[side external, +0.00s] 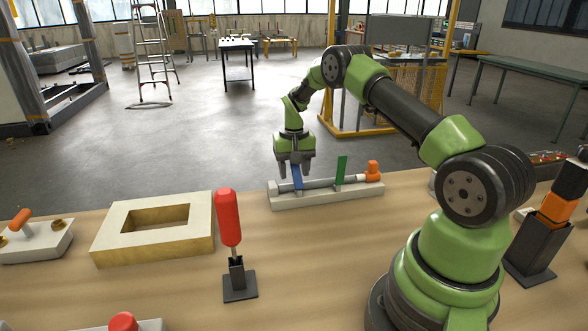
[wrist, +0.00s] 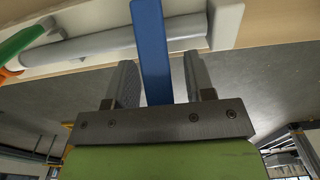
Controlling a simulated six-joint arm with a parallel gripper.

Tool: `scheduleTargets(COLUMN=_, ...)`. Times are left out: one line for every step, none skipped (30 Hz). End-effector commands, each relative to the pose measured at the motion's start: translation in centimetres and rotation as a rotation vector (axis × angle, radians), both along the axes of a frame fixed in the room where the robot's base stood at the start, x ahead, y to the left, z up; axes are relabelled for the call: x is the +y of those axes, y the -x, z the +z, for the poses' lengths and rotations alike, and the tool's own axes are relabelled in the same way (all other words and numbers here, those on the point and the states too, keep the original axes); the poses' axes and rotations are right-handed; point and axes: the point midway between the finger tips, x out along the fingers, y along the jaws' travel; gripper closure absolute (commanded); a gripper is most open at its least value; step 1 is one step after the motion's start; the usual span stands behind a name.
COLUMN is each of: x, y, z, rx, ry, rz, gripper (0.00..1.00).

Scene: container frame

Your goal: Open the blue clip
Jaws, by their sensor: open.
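The blue clip (side external: 297,176) stands upright over a grey rod on a pale base (side external: 330,196) near the table's far edge. My gripper (side external: 295,172) is open at the clip. In the wrist view the blue clip (wrist: 152,50) extends between the two fingers of my gripper (wrist: 158,80), with a visible gap on each side. The grey rod (wrist: 105,42) crosses under the clip. A green clip (side external: 341,169) stands upright on the same base to the right; it also shows in the wrist view (wrist: 22,42).
An orange piece (side external: 373,168) is at the base's right end. A pale rectangular frame (side external: 110,234) and a red-handled tool (side external: 229,220) in a dark stand are to the left on the table. A black holder with an orange item (side external: 557,208) stands at the right.

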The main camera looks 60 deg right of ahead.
Motion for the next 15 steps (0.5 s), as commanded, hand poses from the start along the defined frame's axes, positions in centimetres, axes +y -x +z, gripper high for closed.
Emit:
scheduleTargets(x=0.00, y=0.00, z=-0.11, rx=0.000, ry=0.000, rz=0.000, gripper=0.51)
scheduleTargets(x=0.01, y=-0.01, z=-0.12, rx=0.000, ry=0.000, rz=0.000, gripper=0.51)
scheduleTargets(x=0.01, y=-0.01, z=-0.13, rx=0.000, ry=0.000, rz=0.000, gripper=0.51)
scheduleTargets(x=0.00, y=-0.01, z=-0.12, rx=0.000, ry=0.000, rz=0.000, gripper=0.51)
scheduleTargets(x=0.00, y=-0.01, z=-0.11, rx=0.000, ry=0.000, rz=0.000, gripper=0.51)
scheduleTargets(x=0.00, y=-0.01, z=-0.10, rx=0.000, ry=0.000, rz=0.000, gripper=0.51)
scheduleTargets(x=0.00, y=-0.01, z=-0.10, rx=0.000, ry=0.000, rz=0.000, gripper=0.51)
scheduleTargets(x=0.00, y=-0.01, z=-0.10, rx=0.000, ry=0.000, rz=0.000, gripper=0.56)
scheduleTargets(x=0.00, y=-0.01, z=-0.09, rx=0.000, ry=0.000, rz=0.000, gripper=0.65)
scheduleTargets(x=0.00, y=-0.01, z=-0.09, rx=0.000, ry=0.000, rz=0.000, gripper=0.72)
scheduleTargets(x=0.00, y=-0.01, z=-0.08, rx=-0.001, ry=0.001, rz=0.000, gripper=0.79)
scheduleTargets(x=0.00, y=-0.01, z=-0.08, rx=-0.001, ry=0.001, rz=0.000, gripper=0.88)
scheduleTargets(x=0.00, y=-0.01, z=-0.08, rx=-0.001, ry=0.001, rz=0.000, gripper=0.95)
scheduleTargets(x=0.00, y=-0.01, z=-0.08, rx=-0.001, ry=0.001, rz=0.000, gripper=1.00)
scheduleTargets(x=0.00, y=-0.01, z=-0.07, rx=-0.001, ry=0.001, rz=0.000, gripper=1.00)
